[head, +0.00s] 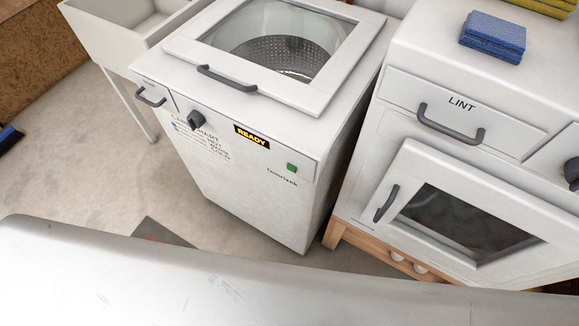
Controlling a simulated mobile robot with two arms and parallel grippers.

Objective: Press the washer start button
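The white top-loading washer (235,186) stands in the middle of the head view, turned slightly. Its windowed lid (338,71) is down, and a metal drum shows through the glass. On the front panel are a dark knob (196,119), a lit yellow "READY" display (252,137) and a small green square button (292,168) near the right end. The button carries no readable label. Neither of my grippers is in view, and nothing covers the button.
A white dryer (400,105) with a "LINT" drawer stands right of the washer on a wooden base (345,238). Blue cloths (493,35) lie on it. A white sink (105,35) is at the left. A pale surface (200,285) fills the foreground. Floor shows before the washer.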

